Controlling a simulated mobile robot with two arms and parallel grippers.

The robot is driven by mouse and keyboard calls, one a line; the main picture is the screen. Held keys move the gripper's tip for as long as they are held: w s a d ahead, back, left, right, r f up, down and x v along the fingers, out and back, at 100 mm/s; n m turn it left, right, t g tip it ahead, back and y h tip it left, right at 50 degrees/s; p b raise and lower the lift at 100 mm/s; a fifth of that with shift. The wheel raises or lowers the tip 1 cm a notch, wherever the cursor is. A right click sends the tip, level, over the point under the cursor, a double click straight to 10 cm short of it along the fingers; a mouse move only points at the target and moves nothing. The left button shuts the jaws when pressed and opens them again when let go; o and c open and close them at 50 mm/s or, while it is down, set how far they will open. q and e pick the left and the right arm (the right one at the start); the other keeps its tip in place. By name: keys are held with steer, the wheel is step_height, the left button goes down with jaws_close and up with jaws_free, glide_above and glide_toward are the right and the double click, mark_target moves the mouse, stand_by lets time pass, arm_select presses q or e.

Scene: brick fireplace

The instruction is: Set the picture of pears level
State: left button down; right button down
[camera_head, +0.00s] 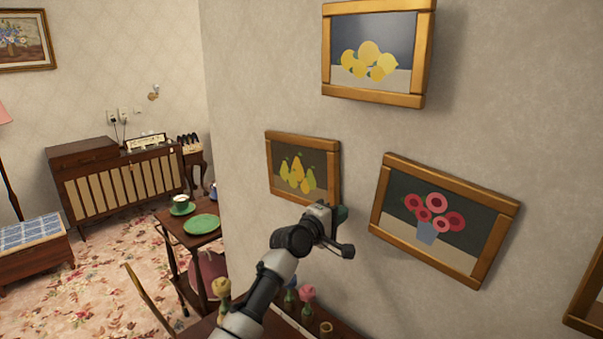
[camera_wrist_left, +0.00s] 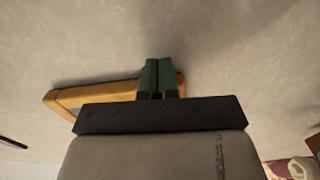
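The picture of pears (camera_head: 303,137) hangs on the grey wall in a wooden frame, left of the flower picture. Its top edge slopes down to the right in the head view, but the slanted viewpoint makes its true tilt hard to judge. My left gripper (camera_head: 338,214) is at its lower right corner and hides part of the bottom edge. In the left wrist view the green fingertips (camera_wrist_left: 160,76) are together with nothing visible between them. The frame (camera_wrist_left: 95,93) shows behind them; I cannot tell whether they touch it. My right gripper is not in view.
A lemon picture (camera_head: 375,95) hangs above right and a flower picture (camera_head: 445,185) hangs to the right, close to my gripper. Below are a pink flower (camera_head: 307,292) and a small table with a green plate (camera_head: 202,224). The wall between the pictures is bare.

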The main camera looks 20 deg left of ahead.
arm_select(q)
steer(key=shift+w+a+b, duration=0.2)
steer(key=shift+a+b, duration=0.25)
steer(key=shift+a, duration=0.05)
stand_by(0.3)
steer(key=shift+s+d+r+p, duration=0.1)
steer(key=shift+s+d+p, duration=0.05)
steer(key=shift+d+p, duration=0.4)
steer(key=d+p+v, duration=0.1)
steer(key=p+v, duration=0.4)
steer(key=v, duration=0.3)
steer(key=shift+s+p, duration=0.25)
steer(key=shift+p, duration=0.15)
steer(key=shift+a, duration=0.1)
